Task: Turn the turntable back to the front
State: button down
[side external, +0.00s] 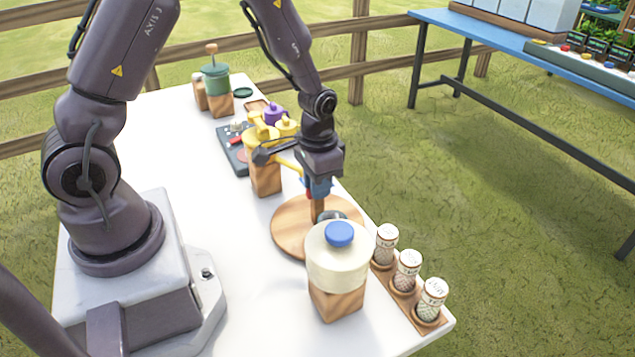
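The turntable (290,232) is a round wooden disc on the white table, right of the table's middle. A brown upright piece (317,209) stands over it, with a dark item (331,216) beside its lower end. My gripper (317,190) points down above the turntable, at the top of the brown piece. Blue and red parts show there. The fingers are small and partly hidden, so I cannot tell whether they are open or shut, or touching the brown piece. A cream jar (337,262) with a blue knob and wooden base hides the disc's near right edge.
A wooden rack (383,278) with three shakers lines the table's right edge. A green-topped container (216,88) is farther back. The table (245,300) left of the cream jar is clear.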

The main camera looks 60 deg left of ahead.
jog(key=shift+n, duration=6.8)
jog(key=shift+r+n, duration=0.1)
jog(key=shift+n, duration=2.1)
jog(key=c, duration=1.1)
grip_release()
jog(key=shift+o, duration=0.2)
